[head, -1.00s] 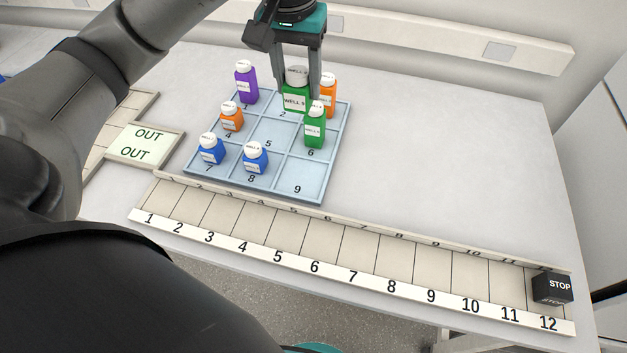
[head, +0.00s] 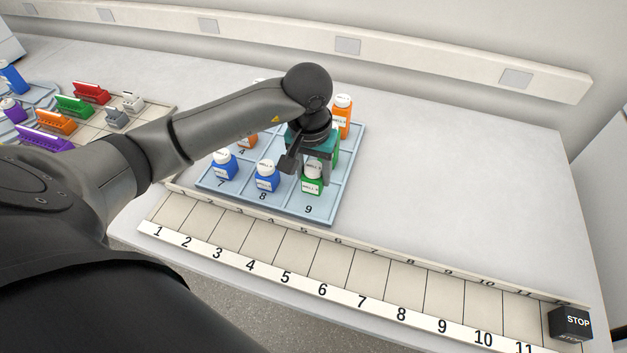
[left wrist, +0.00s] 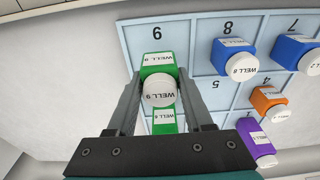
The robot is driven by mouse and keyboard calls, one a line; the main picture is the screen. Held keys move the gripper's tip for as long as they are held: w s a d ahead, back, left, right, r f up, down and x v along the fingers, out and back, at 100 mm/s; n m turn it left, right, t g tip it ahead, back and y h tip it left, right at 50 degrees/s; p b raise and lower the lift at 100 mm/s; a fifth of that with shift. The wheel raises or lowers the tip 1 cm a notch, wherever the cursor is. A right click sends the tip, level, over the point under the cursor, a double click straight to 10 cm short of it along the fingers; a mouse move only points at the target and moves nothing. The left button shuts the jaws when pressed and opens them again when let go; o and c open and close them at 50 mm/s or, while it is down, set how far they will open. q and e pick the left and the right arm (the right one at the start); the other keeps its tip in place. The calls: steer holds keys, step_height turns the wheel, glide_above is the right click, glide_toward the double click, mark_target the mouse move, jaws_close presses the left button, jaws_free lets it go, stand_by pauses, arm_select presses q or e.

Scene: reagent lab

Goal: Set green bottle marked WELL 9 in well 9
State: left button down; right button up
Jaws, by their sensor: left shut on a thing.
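The green bottle marked WELL 9 (head: 312,181) has a white cap and is upright over well 9 of the blue tray (head: 322,214). My left gripper (head: 314,177) is shut on it from above. The bottle also shows between the fingers in the left wrist view (left wrist: 158,82). Whether its base touches the well floor, I cannot tell. A second green bottle (left wrist: 164,121) stands just behind it in well 6, mostly hidden by my gripper in the head view. My right gripper is not in view.
Blue bottles stand in well 7 (head: 224,165) and well 8 (head: 267,176). Orange bottles stand at well 4 (head: 247,141) and at the tray's far right (head: 342,117). A numbered rail (head: 340,285) with a black STOP block (head: 570,323) runs in front. The table's right side is clear.

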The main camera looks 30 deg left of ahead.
mark_target(313, 182)
arm_select(q)
steer(key=shift+f, duration=1.55)
steer(key=shift+f, duration=0.1)
steer(key=shift+f+b, duration=0.1)
steer(key=shift+b, duration=0.25)
steer(key=shift+c, duration=1.5)
jaws_free()
steer(key=shift+r+p, duration=0.35)
steer(key=shift+r, duration=0.15)
steer(key=r, duration=0.3)
steer(key=s+r, duration=0.1)
steer(key=r, duration=0.7)
steer(key=shift+s+d+r, duration=0.2)
steer(key=shift+s, duration=0.05)
